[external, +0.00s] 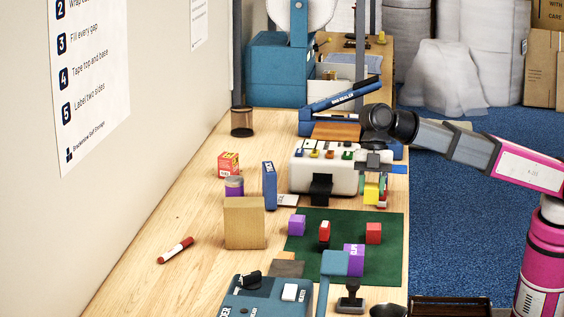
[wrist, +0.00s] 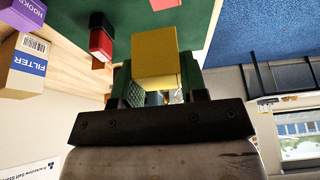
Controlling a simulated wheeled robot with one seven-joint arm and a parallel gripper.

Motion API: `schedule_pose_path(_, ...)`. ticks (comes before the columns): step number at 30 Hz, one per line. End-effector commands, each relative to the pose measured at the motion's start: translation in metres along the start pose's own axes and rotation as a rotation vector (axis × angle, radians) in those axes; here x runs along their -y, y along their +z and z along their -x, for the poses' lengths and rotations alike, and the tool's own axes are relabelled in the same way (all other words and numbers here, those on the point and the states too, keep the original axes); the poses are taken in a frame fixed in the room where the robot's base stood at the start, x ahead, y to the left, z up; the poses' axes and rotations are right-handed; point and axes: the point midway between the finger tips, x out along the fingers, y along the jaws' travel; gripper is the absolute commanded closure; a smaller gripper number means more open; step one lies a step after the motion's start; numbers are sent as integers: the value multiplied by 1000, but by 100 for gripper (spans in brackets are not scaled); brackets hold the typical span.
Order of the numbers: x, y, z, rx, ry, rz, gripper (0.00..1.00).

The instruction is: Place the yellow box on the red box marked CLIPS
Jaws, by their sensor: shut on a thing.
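My gripper (external: 376,183) is shut on the yellow box (external: 371,193), near the right table edge in front of the white machine. In the wrist view the yellow box (wrist: 160,52) sits between the fingers of my gripper (wrist: 156,80). A plain-looking red box (external: 373,232) stands on the green mat, nearer the camera than the yellow box; its edge shows at the top of the wrist view (wrist: 165,4). Another red box (external: 228,167) with a printed label stands to the left, behind a purple-banded can. I cannot read CLIPS on either box.
The green mat (external: 393,258) also holds a purple box (external: 296,225), a red-and-black thing (external: 324,234) and a lettered purple box (external: 354,259). A blue upright box (external: 269,185) and a tan box (external: 244,223) stand to the left. The white machine (external: 320,178) is beside my gripper.

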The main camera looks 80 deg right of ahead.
Motion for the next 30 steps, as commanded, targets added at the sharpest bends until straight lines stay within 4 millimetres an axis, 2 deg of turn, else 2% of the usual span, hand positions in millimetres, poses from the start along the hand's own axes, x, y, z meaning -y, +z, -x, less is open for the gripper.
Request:
schedule_pose_path(5, -47, 6, 15, 3, 31, -75, 87)
schedule_pose_path(11, -132, 34, 44, 5, 90, -220, 87)
schedule_pose_path(17, -212, 72, 74, 6, 149, -365, 87)
schedule_pose_path(24, -301, 128, 114, 5, 218, -530, 87)
schedule_pose_path(30, -357, 174, 142, 2, 265, -643, 87)
